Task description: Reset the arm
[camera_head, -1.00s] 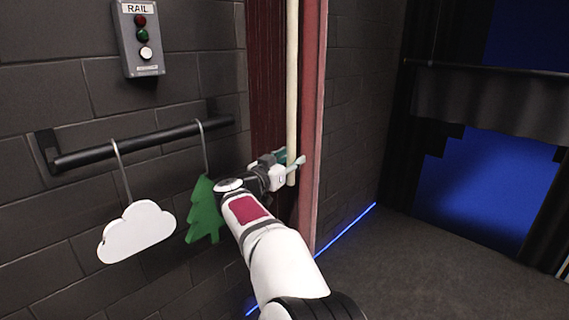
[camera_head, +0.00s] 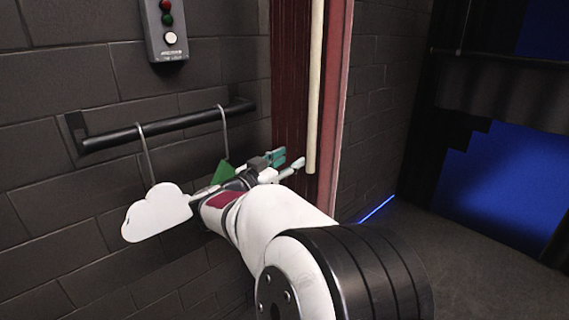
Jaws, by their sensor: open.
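My gripper (camera_head: 288,161) is open, with its fingers pointing right toward the red column. No object shows between the fingers. A pale vertical pole (camera_head: 315,90) hangs just right of the fingertips, and a small gap shows between them. My arm reaches up from the bottom of the view and covers most of the green tree cutout (camera_head: 222,172).
A black rail (camera_head: 165,127) on the dark brick wall carries the white cloud cutout (camera_head: 158,212) and the tree on hooks, close to my arm. A grey button box (camera_head: 166,30) is above. The floor (camera_head: 470,270) at right is clear.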

